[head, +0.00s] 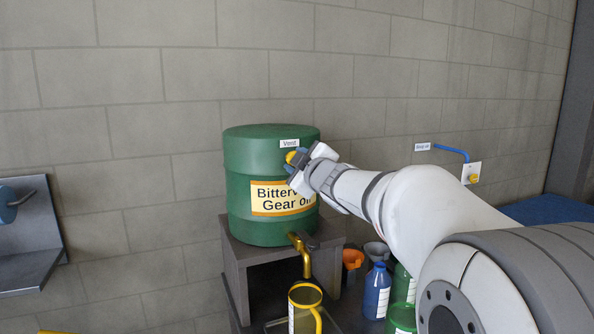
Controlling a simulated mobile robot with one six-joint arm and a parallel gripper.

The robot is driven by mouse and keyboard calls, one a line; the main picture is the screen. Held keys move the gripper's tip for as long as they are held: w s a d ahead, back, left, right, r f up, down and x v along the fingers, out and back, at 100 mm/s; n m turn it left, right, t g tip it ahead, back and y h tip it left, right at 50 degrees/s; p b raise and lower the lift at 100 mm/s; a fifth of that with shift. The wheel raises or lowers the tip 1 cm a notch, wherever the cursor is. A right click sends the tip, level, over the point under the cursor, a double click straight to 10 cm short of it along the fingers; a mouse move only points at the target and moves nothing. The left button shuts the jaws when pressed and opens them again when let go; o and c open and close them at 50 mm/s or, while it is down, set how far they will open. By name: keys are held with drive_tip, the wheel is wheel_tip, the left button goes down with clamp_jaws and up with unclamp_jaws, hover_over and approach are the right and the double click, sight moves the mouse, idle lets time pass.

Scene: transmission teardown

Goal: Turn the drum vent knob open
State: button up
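A green drum (245,165) with a yellow gear oil label (268,198) stands upright on a dark stand. A small white "Vent" tag (289,143) is near its top, on the upper right side. Just below the tag a yellow knob (291,157) shows, partly hidden by my gripper. My gripper (297,165) comes in from the right and is right at the knob, with its white and grey body around or beside it. Its fingertips are small and overlap the knob, so I cannot tell whether they are closed on it.
A brass spout (303,254) comes from the drum's lower front above a yellow jug (304,310). A blue bottle (377,291), green containers (403,290) and an orange funnel (352,259) stand right of the stand (238,262). A blue wall pipe (452,150) is at right.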

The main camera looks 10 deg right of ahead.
drive_tip(key=shift+n+b, duration=1.65)
drive_tip(key=shift+n, duration=2.15)
drive_tip(key=o, duration=1)
drive_tip(key=s, duration=0.2)
drive_tip(key=s+d, duration=0.1)
drive_tip(key=s, duration=0.4)
drive_tip(key=shift+s+d, duration=0.25)
drive_tip(key=shift+s, duration=0.1)
